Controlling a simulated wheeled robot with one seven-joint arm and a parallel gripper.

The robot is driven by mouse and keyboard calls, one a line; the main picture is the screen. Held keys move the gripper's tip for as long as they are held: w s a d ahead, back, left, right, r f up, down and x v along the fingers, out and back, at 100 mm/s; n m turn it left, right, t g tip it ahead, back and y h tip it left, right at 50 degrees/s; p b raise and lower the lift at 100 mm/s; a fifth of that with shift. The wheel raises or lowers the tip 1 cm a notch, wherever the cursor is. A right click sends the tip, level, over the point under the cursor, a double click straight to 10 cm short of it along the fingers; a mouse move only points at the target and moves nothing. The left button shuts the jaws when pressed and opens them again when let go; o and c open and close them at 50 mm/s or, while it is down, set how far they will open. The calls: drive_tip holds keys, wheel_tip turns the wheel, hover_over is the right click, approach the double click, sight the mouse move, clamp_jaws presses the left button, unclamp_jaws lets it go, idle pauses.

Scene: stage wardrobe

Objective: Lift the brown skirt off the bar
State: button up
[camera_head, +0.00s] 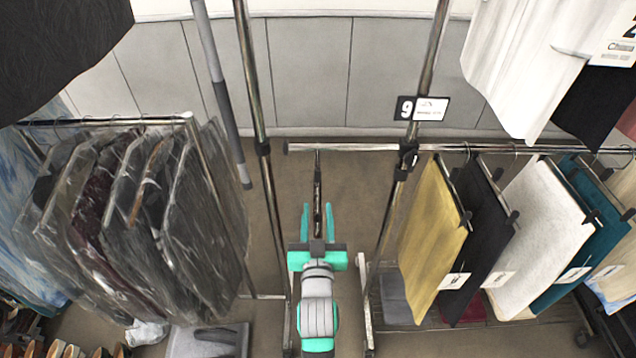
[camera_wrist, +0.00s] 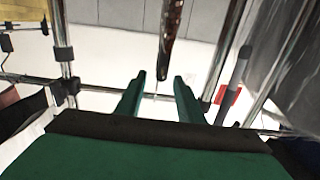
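A narrow dark piece (camera_head: 317,185) hangs nearly edge-on near the left end of the chrome bar (camera_head: 352,147) in the head view. In the wrist view it shows as a dark brown strip (camera_wrist: 171,38). It appears to be the brown skirt, but its face is turned away. My green gripper (camera_head: 317,208) is below the bar and pointed at it. In the head view the piece lines up between the two fingers. In the wrist view the gripper (camera_wrist: 159,76) is open, with the strip's lower end just beyond the fingertips. Contact cannot be told.
Yellow (camera_head: 432,235), black (camera_head: 474,240), white (camera_head: 540,235) and teal (camera_head: 597,250) garments hang farther right on the bar. Upright posts (camera_head: 255,95) flank my arm. A left rack (camera_head: 110,122) holds several plastic-covered garments. Floor between the posts is open.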

sight(317, 176)
drive_tip(key=shift+w, duration=6.85)
clamp_jaws()
drive_tip(key=shift+r, duration=0.25)
drive_tip(key=shift+r, duration=1.55)
drive_tip(key=shift+s, duration=0.1)
